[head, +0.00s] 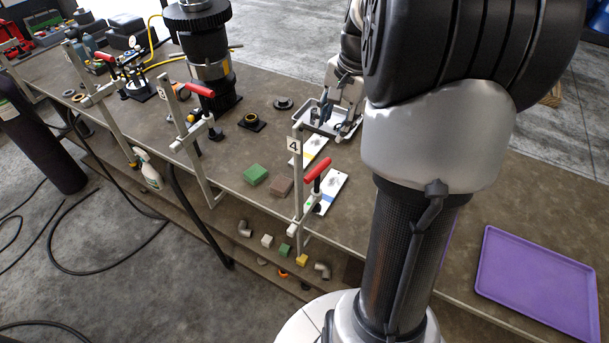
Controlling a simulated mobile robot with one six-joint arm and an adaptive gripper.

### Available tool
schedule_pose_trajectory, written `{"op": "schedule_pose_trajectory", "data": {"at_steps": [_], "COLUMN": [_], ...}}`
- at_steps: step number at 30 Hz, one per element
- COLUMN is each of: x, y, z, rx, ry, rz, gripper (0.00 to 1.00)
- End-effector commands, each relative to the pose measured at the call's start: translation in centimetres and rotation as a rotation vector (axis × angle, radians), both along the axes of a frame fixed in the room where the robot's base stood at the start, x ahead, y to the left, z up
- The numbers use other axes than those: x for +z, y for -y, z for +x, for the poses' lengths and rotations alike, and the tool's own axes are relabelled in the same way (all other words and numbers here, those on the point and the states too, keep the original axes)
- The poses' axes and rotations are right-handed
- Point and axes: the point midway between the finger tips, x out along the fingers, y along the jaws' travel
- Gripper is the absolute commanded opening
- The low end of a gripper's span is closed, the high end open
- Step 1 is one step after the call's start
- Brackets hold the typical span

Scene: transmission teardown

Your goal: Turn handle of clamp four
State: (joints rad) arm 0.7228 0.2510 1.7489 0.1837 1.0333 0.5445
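Clamp four (297,190) stands upright on the front edge of the workbench, with a white label "4" (293,145) near its top. Its red handle (317,168) slants up to the right of the bar. My gripper (334,123) is behind and right of the clamp's top, pointing down over a small metal tray (314,121). Its fingers are spread apart with nothing visible between them. It is apart from the red handle. My arm hides part of the bench to the right.
Other red-handled clamps (190,130) line the bench edge to the left. A green block (255,174), a brown block (280,186) and white cards (331,188) lie near clamp four. A tall black assembly (208,60) stands behind. A purple tray (540,279) lies at right.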

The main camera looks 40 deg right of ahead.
Motion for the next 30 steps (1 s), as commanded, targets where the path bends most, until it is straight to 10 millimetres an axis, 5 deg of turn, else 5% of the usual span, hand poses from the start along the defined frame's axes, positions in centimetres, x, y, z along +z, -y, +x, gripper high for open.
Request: {"op": "schedule_pose_trajectory", "data": {"at_steps": [5,21,30], "x": [-1.9,-13.2,-16.5], "y": [0.0,-0.6,-0.7], "z": [0.3,2.5,3.2], "rx": [-0.001,0.0,0.0], "ry": [0.001,-0.002,0.0], "rz": [0.001,0.003,0.001], "gripper": [0.38,0.38,0.38]}}
